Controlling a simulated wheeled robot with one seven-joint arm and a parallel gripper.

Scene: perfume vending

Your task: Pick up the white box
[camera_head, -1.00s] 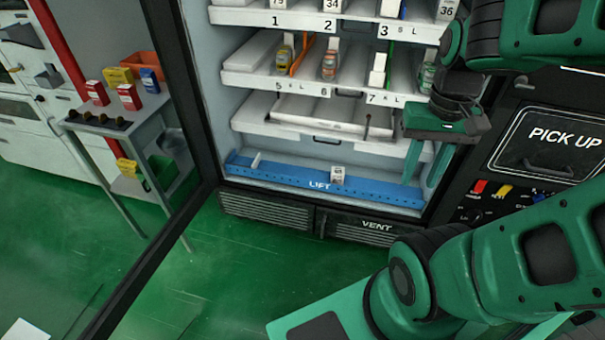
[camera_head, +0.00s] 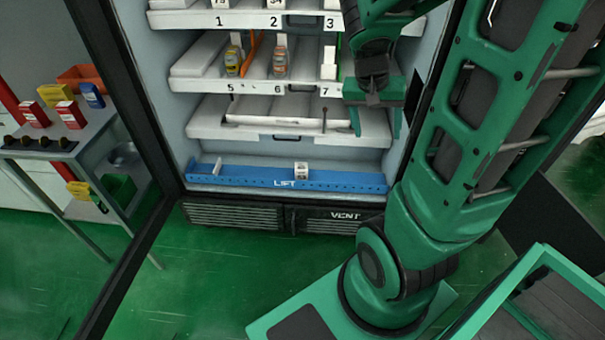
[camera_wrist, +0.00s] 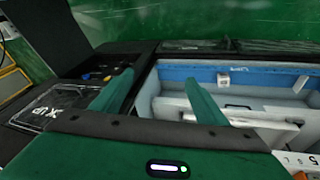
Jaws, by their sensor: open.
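A small white box (camera_head: 301,168) with dark marks stands on the blue lift bar (camera_head: 240,177) at the bottom of the vending machine. The wrist view also shows the white box (camera_wrist: 224,79), right of my fingers. My gripper (camera_head: 376,122) is open and empty, pointing down at the right side of the machine. It is above and to the right of the box, apart from it. In the wrist view my gripper's two fingers (camera_wrist: 158,78) are spread wide.
A shelf with a perfume bottle (camera_head: 280,60) and another white box (camera_head: 328,62) is above the lift. An empty white drawer shelf (camera_head: 215,125) lies between. The machine's dark frame (camera_head: 110,90) stands at the left, with a side table (camera_head: 75,145) beyond it.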

